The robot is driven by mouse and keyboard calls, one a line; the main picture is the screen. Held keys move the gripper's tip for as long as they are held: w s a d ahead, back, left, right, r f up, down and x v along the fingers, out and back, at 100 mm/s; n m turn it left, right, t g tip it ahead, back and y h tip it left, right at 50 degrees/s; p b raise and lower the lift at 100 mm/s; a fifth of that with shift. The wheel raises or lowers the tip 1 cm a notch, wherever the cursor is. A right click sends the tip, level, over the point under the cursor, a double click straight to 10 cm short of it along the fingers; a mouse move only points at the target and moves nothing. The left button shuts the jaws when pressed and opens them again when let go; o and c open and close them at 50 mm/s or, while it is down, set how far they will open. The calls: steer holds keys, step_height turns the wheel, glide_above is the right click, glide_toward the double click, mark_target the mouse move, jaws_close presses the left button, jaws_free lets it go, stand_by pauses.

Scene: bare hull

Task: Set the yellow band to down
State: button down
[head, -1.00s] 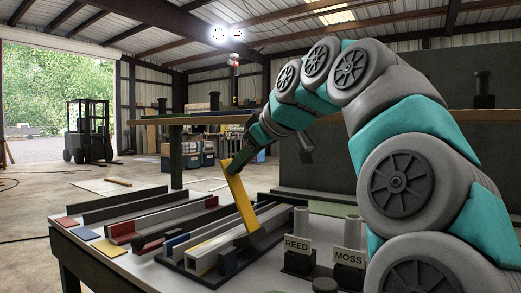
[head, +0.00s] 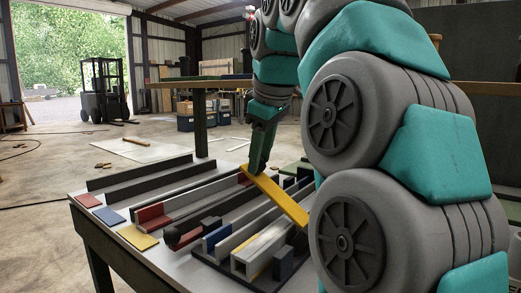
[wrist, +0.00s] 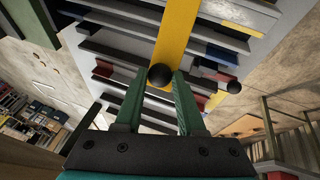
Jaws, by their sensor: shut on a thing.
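The yellow band (head: 280,199) is a long flat yellow bar above the bench rails. In the head view it slopes down from my gripper toward the lower right, where my arm hides its far end. My gripper (head: 253,167) points down at its upper left end. In the wrist view the yellow band (wrist: 177,35) runs away from my gripper (wrist: 160,84), whose green fingers are shut on the black ball knob (wrist: 160,74) at the band's near end.
Rails with red (head: 153,214) and blue (head: 217,237) parts lie on the bench. A dark knob (head: 172,236) sits left of the band. Red, blue and yellow tiles (head: 137,237) line the bench's left edge. A forklift (head: 104,90) stands far off on open floor.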

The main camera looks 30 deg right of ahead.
stand_by(0.3)
steer(key=c, duration=0.5)
jaws_free()
